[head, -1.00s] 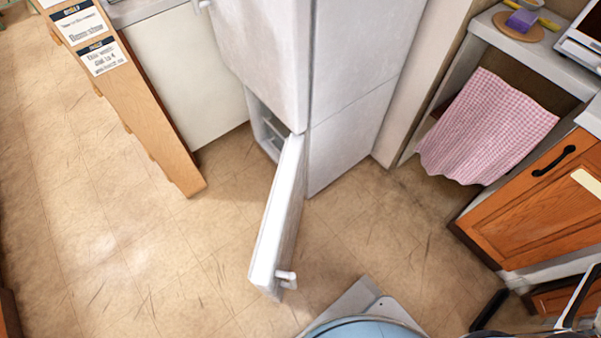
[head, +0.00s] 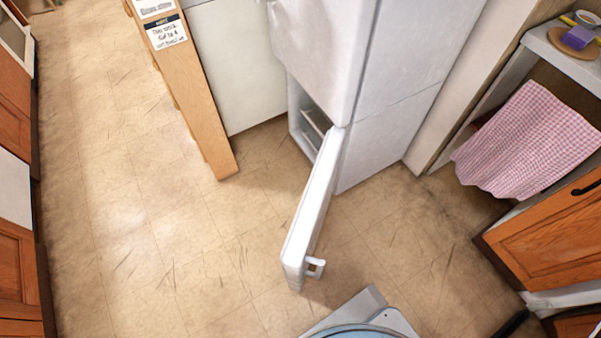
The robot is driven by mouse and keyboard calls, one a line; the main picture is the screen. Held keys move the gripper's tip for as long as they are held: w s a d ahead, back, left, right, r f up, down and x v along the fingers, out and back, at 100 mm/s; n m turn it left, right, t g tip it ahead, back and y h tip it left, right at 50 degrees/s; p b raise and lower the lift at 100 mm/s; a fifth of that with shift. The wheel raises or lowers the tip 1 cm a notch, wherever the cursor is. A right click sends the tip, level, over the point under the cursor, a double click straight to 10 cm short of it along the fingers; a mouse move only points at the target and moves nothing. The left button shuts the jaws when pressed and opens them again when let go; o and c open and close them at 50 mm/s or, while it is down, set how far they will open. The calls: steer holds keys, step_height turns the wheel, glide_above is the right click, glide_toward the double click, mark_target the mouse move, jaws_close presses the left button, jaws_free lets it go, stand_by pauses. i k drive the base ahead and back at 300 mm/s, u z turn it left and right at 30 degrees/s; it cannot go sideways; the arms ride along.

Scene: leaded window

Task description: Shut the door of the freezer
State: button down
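The white fridge-freezer (head: 408,95) stands at the upper middle of the head view, its upper door shut. The lower freezer door (head: 316,205) is swung wide open toward me, with a small white handle (head: 315,267) near its free end. Part of the freezer's inside, with a shelf or drawer edge (head: 314,122), shows to the left of the door. My gripper is not in view.
A wooden plank-like stand with printed labels (head: 190,95) is left of the fridge. Bare tiled floor (head: 150,235) lies left of the door. A wooden cabinet (head: 550,235) and a checked cloth (head: 528,140) are on the right. My base shows at the bottom.

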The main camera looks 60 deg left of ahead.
mark_target(297, 253)
steer(key=k, duration=0.8)
steer(key=u, duration=3.45)
steer(key=k, duration=0.1)
steer(key=z, duration=1.2)
